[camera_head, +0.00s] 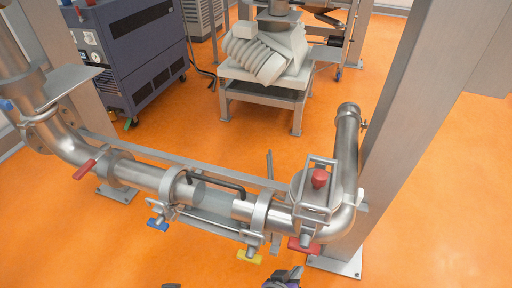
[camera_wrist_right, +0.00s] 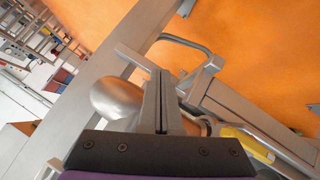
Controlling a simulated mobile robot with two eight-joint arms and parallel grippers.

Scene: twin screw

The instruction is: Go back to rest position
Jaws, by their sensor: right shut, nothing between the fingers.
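My right gripper (camera_head: 288,276) shows at the bottom edge of the head view, below the pipe assembly and just under its yellow handle (camera_head: 248,256). In the right wrist view its two fingers (camera_wrist_right: 160,85) are together with nothing between them. A tiny dark piece at the bottom edge of the head view, further left, may be part of my left gripper; its fingers cannot be seen. The steel pipe assembly (camera_head: 145,177) runs across the head view, with a blue handle (camera_head: 157,223) and red handles (camera_head: 303,245). A yellow handle also shows in the right wrist view (camera_wrist_right: 245,142).
A steel post (camera_head: 405,130) rises right of the pipe, on a floor plate. A red knob (camera_head: 319,178) tops the clamp at the right elbow. A dark blue cabinet (camera_head: 140,60) and a grey machine on a stand (camera_head: 265,90) stand behind. Orange floor between is clear.

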